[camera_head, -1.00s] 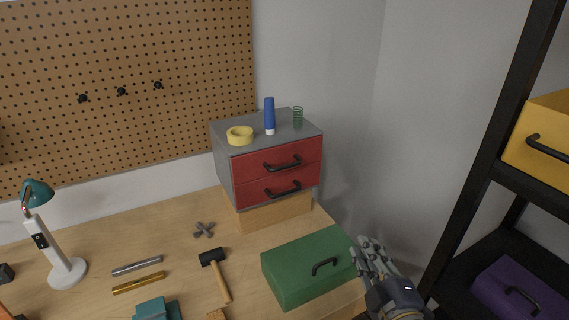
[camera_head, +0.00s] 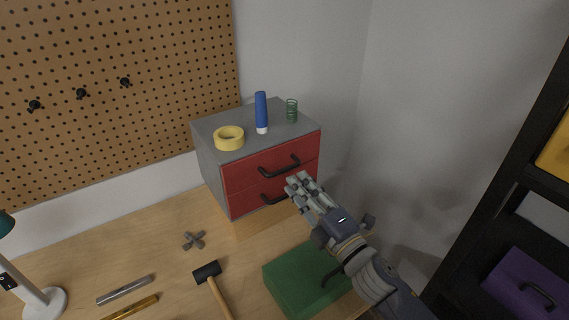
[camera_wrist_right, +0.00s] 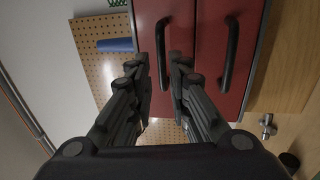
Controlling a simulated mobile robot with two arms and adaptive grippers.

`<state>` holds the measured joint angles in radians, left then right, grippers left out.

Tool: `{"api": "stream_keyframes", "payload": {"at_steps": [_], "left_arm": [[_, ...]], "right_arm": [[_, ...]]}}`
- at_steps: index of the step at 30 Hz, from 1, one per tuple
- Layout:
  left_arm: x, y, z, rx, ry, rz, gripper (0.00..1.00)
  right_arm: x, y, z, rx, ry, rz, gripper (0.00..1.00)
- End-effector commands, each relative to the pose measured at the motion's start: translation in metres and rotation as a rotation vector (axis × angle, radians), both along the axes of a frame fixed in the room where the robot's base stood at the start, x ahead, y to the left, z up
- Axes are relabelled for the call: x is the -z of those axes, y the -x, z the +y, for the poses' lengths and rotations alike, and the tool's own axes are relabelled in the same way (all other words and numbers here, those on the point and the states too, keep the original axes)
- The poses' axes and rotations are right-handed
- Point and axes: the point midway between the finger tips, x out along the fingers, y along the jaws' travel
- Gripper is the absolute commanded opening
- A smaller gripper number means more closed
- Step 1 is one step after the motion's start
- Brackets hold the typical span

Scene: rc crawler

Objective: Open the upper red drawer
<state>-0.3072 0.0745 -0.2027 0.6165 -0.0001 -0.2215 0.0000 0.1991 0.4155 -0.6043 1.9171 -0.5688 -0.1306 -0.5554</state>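The grey cabinet (camera_head: 208,158) has two red drawers, both shut. The upper red drawer (camera_head: 240,176) has a black bar handle (camera_head: 280,168); the lower red drawer (camera_head: 242,200) has a similar one (camera_head: 275,197). My right gripper (camera_head: 298,182) is in front of the drawers, its fingertips just below the right end of the upper handle in the head view. In the right wrist view, the right gripper (camera_wrist_right: 161,68) is open, and the upper handle (camera_wrist_right: 162,45) appears between its fingertips without visible grip. The lower handle (camera_wrist_right: 230,52) is to the right there. My left gripper is out of view.
Yellow tape (camera_head: 229,139), a blue tube (camera_head: 261,112) and a green spring (camera_head: 292,111) stand on the cabinet. A green box (camera_head: 290,282) lies below my right arm. A hammer (camera_head: 207,272) lies on the table. A black shelf is at right.

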Motion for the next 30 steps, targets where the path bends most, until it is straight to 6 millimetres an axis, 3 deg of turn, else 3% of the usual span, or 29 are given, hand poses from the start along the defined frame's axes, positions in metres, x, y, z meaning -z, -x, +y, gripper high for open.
{"api": "stream_keyframes", "payload": {"at_steps": [4, 9, 16, 23, 26, 30], "left_arm": [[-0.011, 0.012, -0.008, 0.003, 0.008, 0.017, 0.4], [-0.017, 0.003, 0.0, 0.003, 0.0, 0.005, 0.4], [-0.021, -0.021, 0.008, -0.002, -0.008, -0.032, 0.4], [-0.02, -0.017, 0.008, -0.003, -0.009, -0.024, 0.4], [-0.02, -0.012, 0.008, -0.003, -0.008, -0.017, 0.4], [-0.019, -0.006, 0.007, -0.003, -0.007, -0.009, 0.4]], "right_arm": [[-0.009, -0.023, 0.016, -0.001, -0.003, -0.001, 0.17], [-0.011, -0.04, 0.027, 0.0, -0.001, 0.001, 0.17], [-0.011, -0.05, 0.034, -0.001, 0.0, 0.0, 0.17], [-0.011, -0.05, 0.034, -0.001, 0.0, 0.0, 0.17], [-0.011, -0.05, 0.034, -0.001, -0.001, 0.0, 0.0], [-0.011, -0.05, 0.034, -0.001, -0.001, 0.0, 0.0]]}}
